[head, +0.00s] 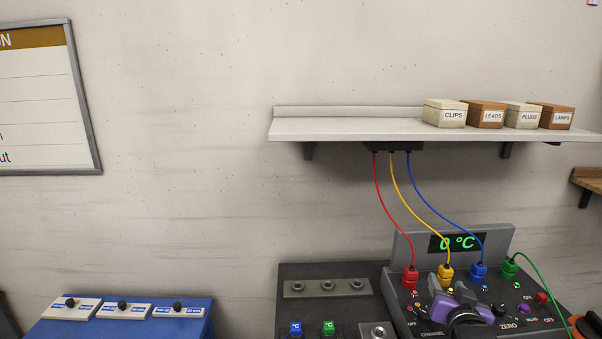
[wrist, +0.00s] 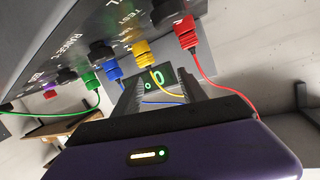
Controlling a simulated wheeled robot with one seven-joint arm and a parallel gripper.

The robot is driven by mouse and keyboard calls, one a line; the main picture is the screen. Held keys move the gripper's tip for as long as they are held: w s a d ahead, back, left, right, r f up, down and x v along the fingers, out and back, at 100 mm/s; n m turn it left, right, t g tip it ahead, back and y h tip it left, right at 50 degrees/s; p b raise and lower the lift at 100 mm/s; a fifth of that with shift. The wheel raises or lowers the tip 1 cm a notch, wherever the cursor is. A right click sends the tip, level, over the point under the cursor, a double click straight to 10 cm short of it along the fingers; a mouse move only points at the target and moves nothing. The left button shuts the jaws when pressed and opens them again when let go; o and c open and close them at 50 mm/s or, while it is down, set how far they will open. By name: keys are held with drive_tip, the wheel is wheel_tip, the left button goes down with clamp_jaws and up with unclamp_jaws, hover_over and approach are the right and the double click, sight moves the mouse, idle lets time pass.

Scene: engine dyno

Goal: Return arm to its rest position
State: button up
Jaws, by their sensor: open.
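My gripper (head: 457,300) is a purple and dark grey shape low in the head view, in front of the instrument panel (head: 404,247). In the wrist view my gripper (wrist: 160,84) has its two dark fingers apart, with nothing held between them. The panel's display (head: 457,243) reads 0 °C in green. Red (head: 410,278), yellow (head: 445,276), blue (head: 478,272) and green (head: 509,267) plugs stand in the panel. In the head view my gripper covers part of the panel's controls.
A shelf (head: 340,130) above carries several labelled boxes (head: 445,114). Red, yellow and blue leads hang from beneath it to the plugs. A green lead (head: 538,268) runs right. A blue case (head: 190,326) is low left. The wall between the board and shelf is clear.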

drive_tip(key=s+a+f+n+y, duration=0.1)
drive_tip(key=s+a, duration=0.3)
drive_tip(key=s, duration=1.3)
drive_tip(key=s+a+f+n+y, duration=0.1)
drive_tip(key=s+a, duration=0.4)
drive_tip(key=s, duration=1.3)
drive_tip(key=s+a+f+n+y, duration=0.2)
drive_tip(key=s+a, duration=0.3)
drive_tip(key=s, duration=1.3)
drive_tip(key=shift+f+n+b, duration=0.3)
drive_tip(key=shift+n+b, duration=0.05)
drive_tip(key=shift+n, duration=0.15)
drive_tip(key=shift+o, duration=0.2)
